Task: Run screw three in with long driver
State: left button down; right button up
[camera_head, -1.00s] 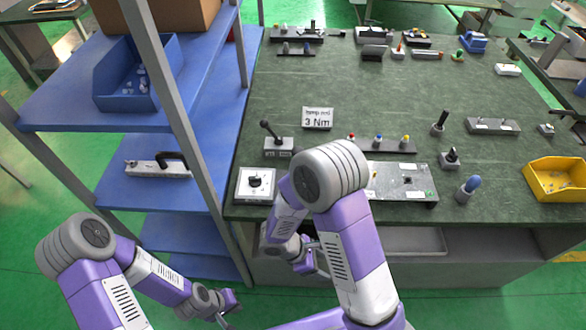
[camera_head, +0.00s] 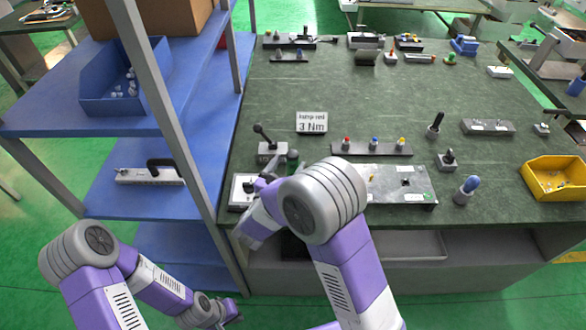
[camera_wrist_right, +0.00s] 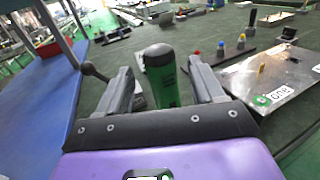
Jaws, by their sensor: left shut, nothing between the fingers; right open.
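A driver with a green and black handle (camera_wrist_right: 160,85) stands upright in the right wrist view; its lower end is hidden and its length cannot be told. It also shows in the head view (camera_head: 292,160), just behind my right arm. My right gripper (camera_wrist_right: 161,70) is open, its fingers on either side of the handle, not closed on it. A silver plate (camera_head: 405,190) lies on the bench to the right, with a "one" label in the wrist view (camera_wrist_right: 280,85). Screw three cannot be made out. My left gripper (camera_head: 232,312) is shut and empty, low in front of the bench.
A rack with red, blue and yellow caps (camera_head: 372,148) lies behind the plate. A blue shelf (camera_head: 110,85) borders the left. A yellow bin (camera_head: 555,178) sits right.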

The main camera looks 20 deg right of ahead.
jog(key=x, duration=0.3)
jog(key=shift+w+d+r, duration=0.1)
jog(key=shift+r, duration=0.05)
jog(key=shift+c, duration=0.3)
grip_shut()
